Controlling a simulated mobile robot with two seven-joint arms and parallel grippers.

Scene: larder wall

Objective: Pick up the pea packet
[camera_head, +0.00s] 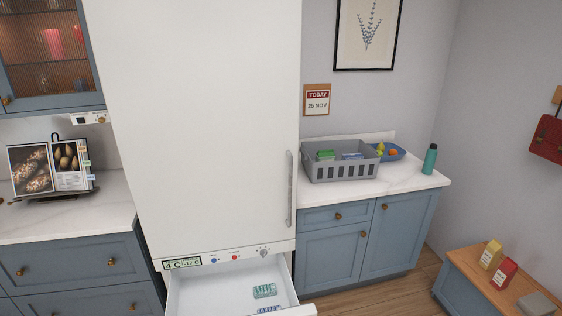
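A small green and white packet (265,291) lies flat in the open bottom drawer (215,288) of the tall white fridge. A bluish and white packet (269,310) lies nearer the drawer front, partly hidden by it. A grey slotted basket (340,172) on the right counter holds a green item (326,155) and a bluish item (352,156), partly hidden by its wall. The labels are too small to read, so I cannot tell which is the pea packet. Neither of my grippers shows.
The fridge (200,120) has a closed door above the drawer. A blue bowl (391,152) of fruit and a teal bottle (430,159) stand right of the basket. A low bench (470,285) at the right holds yellow and red packages. Floor shows between counter and bench.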

